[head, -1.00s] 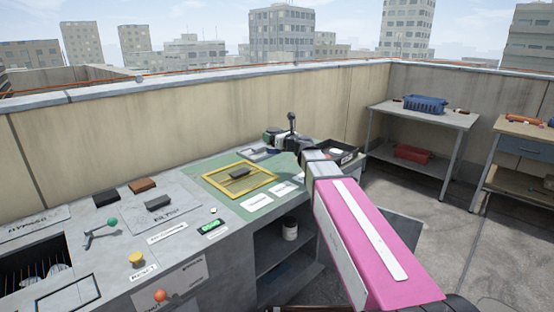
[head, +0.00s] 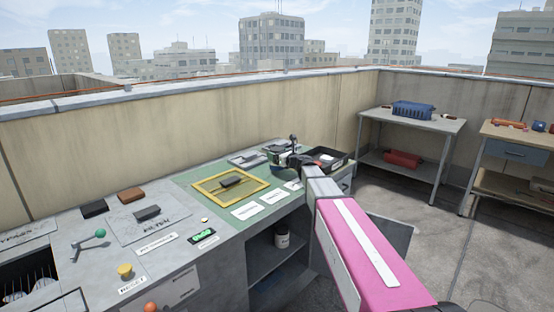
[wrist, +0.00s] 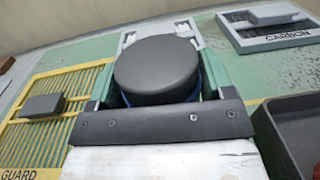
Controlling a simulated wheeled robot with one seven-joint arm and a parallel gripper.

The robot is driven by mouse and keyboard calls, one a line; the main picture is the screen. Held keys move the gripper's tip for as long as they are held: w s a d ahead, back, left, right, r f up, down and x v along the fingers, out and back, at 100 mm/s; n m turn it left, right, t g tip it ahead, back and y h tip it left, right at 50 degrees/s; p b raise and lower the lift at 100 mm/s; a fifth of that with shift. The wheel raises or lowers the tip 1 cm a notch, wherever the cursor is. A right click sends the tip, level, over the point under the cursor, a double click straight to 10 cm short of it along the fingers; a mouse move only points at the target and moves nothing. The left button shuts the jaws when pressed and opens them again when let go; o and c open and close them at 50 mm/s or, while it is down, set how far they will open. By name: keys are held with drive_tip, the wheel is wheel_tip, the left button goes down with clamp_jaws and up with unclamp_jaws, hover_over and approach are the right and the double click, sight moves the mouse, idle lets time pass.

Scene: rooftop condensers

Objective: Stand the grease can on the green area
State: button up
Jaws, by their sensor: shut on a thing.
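My gripper (head: 279,154) is shut on a round can with a flat dark top (wrist: 156,70), apparently the grease can. In the wrist view the green fingers stand on both sides of it, with a sliver of blue below the top. I see it from above, so its lower part and base are hidden. The green area (head: 196,188) is painted on the grey bench top. My gripper is over its right, far part. I cannot tell whether the can touches the surface.
A yellow guard frame (head: 207,201) with a dark block (head: 230,180) lies on the green. A dark tray (head: 333,164) is right of my gripper. A pale frame (head: 245,160) and a grey CARBON plate (wrist: 280,38) are nearby. A white can (head: 282,239) stands on the shelf below.

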drive_tip(key=shift+f, duration=0.85)
drive_tip(key=shift+f, duration=0.15)
drive_tip(key=o, duration=1.1)
drive_tip(key=v, duration=1.2)
